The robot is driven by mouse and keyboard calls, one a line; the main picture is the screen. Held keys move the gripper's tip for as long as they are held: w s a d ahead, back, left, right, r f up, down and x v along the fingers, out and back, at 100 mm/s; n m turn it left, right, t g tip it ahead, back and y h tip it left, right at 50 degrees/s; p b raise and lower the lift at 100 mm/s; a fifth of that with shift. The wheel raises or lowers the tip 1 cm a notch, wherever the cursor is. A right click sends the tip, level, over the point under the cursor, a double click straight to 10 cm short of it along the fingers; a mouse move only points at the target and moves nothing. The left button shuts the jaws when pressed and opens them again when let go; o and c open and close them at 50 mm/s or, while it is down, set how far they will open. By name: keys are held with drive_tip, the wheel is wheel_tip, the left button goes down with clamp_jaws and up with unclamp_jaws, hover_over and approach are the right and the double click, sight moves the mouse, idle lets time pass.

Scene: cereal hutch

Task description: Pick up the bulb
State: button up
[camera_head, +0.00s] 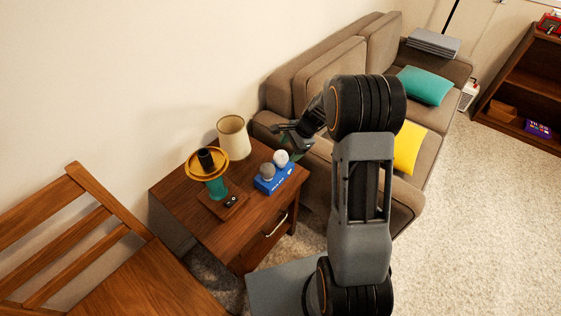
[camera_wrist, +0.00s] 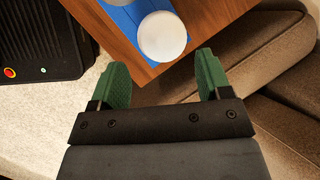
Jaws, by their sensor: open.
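A round white bulb (camera_head: 281,157) sits on a blue box (camera_head: 264,186) near the corner of the wooden side table (camera_head: 180,191), beside a grey rounded thing (camera_head: 267,170). In the wrist view the bulb (camera_wrist: 162,36) shows as a white disc just beyond and between my green fingertips, over the blue box (camera_wrist: 122,17). My gripper (camera_head: 289,143) is open and empty, next to the bulb on its sofa side. In the wrist view the fingers of my gripper (camera_wrist: 163,65) are spread wide, one on each side below the bulb. I cannot tell the exact gap to it.
A wooden chair (camera_head: 95,232) is at left. Carpet (camera_head: 480,230) lies open at right.

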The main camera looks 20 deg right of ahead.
sight(286, 153)
drive_tip(key=shift+b+x, duration=0.65)
drive_tip(key=shift+x, duration=2.4)
drive_tip(key=shift+w, duration=0.15)
drive_tip(key=c, duration=0.7)
drive_tip(key=shift+r, duration=0.1)
